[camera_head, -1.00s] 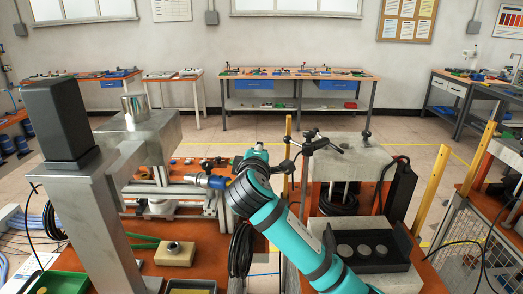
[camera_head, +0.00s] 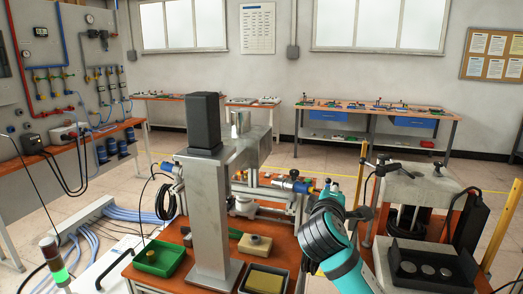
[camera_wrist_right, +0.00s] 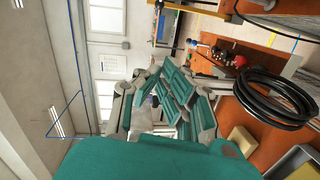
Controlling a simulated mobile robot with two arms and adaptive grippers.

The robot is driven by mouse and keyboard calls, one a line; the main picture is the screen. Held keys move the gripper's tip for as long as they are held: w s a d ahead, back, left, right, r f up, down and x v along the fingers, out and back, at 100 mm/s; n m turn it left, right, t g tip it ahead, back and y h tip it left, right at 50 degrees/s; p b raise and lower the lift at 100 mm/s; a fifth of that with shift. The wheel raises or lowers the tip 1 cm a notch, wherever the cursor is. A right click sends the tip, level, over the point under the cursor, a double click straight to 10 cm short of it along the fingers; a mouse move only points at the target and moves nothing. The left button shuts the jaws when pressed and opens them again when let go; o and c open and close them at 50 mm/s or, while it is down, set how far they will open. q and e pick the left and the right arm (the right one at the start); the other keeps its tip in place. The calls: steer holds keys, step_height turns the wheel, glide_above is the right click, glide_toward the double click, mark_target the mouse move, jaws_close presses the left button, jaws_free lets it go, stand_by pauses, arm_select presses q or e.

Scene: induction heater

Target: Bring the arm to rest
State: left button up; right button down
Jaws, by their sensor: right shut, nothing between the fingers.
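My right arm, teal with dark bands, comes up from the lower right of the head view. Its gripper (camera_head: 332,194) is small and partly hidden behind the wrist, in front of the heater frame. In the right wrist view the gripper (camera_wrist_right: 163,92) has its teal and grey fingers together, with nothing seen between them. It is raised in the air above the bench. My left gripper is in neither view.
A grey metal column machine (camera_head: 209,215) stands left of the arm on the orange bench, with a green tray (camera_head: 160,258) beside it. A coiled black cable (camera_wrist_right: 275,98) shows in the wrist view.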

steer(key=s+f+m+g+y, duration=0.25)
steer(key=s+f, duration=0.45)
steer(key=f, duration=0.5)
steer(key=s+f+m+g+y, duration=0.1)
steer(key=s+f+m+g, duration=0.15)
steer(key=s+f, duration=0.7)
steer(key=s+d+f+m+g+y, duration=0.15)
steer(key=s+f, duration=0.25)
steer(key=s, duration=0.4)
steer(key=s+d+f+m+g, duration=0.1)
steer(key=s+f+m+g, duration=0.15)
steer(key=s+f, duration=0.4)
steer(key=s+d+f+m+g+y, duration=0.1)
steer(key=s+f+g, duration=0.2)
steer(key=s, duration=0.7)
steer(key=s+f+g, duration=0.1)
steer(key=s+f, duration=0.2)
steer(key=f, duration=2.5)
steer(key=s+d+f+g, duration=0.1)
steer(key=s+d+f, duration=0.1)
steer(key=s+f, duration=1.2)
steer(key=shift+s+d, duration=0.35)
steer(key=shift+s, duration=0.5)
